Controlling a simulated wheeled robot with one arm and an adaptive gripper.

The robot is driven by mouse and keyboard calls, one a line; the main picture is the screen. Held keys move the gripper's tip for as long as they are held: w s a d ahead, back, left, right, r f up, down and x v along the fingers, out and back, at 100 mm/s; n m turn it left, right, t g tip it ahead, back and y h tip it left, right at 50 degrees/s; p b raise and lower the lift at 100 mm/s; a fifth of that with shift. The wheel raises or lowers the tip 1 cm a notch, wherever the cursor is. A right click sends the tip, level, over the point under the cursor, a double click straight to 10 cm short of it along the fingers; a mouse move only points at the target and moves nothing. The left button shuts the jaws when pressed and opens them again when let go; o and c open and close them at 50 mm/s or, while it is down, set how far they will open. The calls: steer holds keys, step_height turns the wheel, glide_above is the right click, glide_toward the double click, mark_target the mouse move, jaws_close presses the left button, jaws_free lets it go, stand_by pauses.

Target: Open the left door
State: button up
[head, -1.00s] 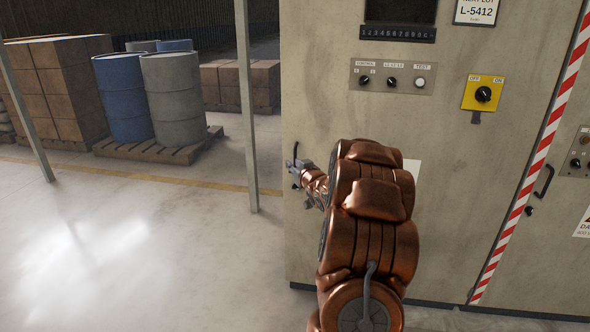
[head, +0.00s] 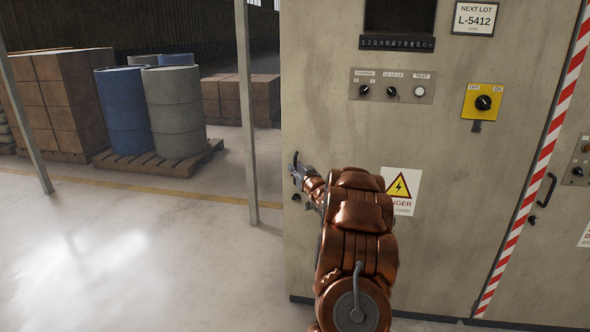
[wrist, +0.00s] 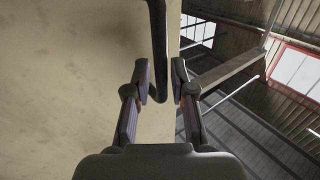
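The left door (head: 330,130) is the beige cabinet front with controls on it, and it looks closed. Its dark bar handle (wrist: 158,45) is near the door's left edge. In the wrist view the handle's lower end hangs between the fingers of my gripper (wrist: 160,82). The fingers are apart, with a gap on each side of the handle. I cannot tell how deep the handle sits between them. In the head view my gripper (head: 298,172) is small at the door's left edge, and my arm hides part of the door.
A small dark lock (head: 296,198) sits below my gripper. A danger sign (head: 401,190), a yellow switch (head: 483,101) and another handle (head: 546,190) are to the right. A thin post (head: 246,120) stands left of the cabinet. Open floor (head: 150,250) lies left; barrels (head: 175,110) stand farther back.

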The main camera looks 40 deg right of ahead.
steer(key=shift+w+d, duration=0.2)
steer(key=shift+w, duration=0.3)
jaws_close()
steer(key=shift+a, duration=0.15)
stand_by(0.4)
